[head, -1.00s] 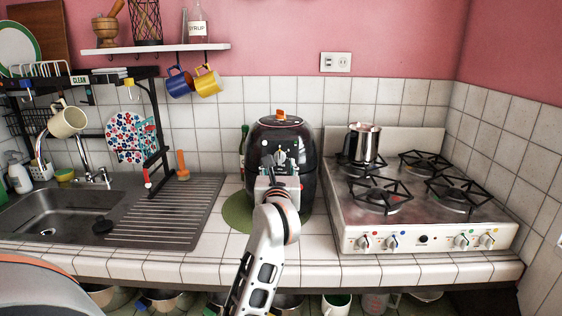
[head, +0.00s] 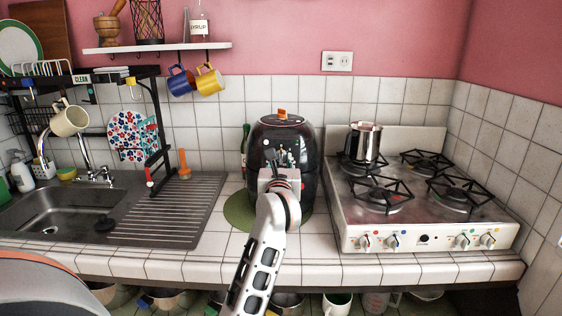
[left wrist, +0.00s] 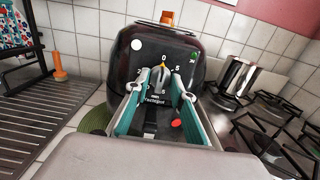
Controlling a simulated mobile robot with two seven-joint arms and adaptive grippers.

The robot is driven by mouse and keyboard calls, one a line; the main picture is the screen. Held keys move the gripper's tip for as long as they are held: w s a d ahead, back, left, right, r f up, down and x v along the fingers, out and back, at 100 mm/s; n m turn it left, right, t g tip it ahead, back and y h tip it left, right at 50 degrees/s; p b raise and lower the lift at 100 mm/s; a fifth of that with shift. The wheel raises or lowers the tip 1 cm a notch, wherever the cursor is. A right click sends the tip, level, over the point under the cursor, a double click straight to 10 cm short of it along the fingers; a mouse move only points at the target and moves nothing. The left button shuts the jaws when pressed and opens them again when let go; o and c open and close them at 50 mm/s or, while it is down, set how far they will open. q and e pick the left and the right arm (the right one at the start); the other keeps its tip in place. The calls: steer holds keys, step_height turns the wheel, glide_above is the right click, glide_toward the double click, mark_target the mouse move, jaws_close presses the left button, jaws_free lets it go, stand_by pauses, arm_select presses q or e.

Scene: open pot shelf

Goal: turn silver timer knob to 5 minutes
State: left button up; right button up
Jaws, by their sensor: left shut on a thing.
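The silver timer knob (left wrist: 161,77) is on the front of a black air fryer (head: 283,136), with dial numbers around it and a 0 at the top. In the left wrist view my left gripper (left wrist: 161,76) has its two teal-padded fingers on either side of the knob, shut on it. In the head view the left gripper (head: 277,160) is against the appliance front and mostly hides the knob. The knob's exact pointer angle is hard to read. My right gripper is not in view.
The air fryer stands on a green round mat (head: 238,212) on the tiled counter. A stove (head: 424,225) with a steel pot (head: 365,145) is to its right. A sink (head: 50,215) and a ribbed drainboard (head: 170,212) are to its left. A bottle (head: 245,148) stands close behind its left side.

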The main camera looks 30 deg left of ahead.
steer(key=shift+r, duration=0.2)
arm_select(q)
steer(key=shift+r+m+p, duration=0.1)
steer(key=shift+m+p, duration=1)
steer(key=shift+p, duration=0.15)
steer(key=shift+m+p, duration=0.35)
steer(key=shift+m, duration=0.15)
steer(key=shift+m+p, duration=0.3)
steer(key=shift+m, duration=3.3)
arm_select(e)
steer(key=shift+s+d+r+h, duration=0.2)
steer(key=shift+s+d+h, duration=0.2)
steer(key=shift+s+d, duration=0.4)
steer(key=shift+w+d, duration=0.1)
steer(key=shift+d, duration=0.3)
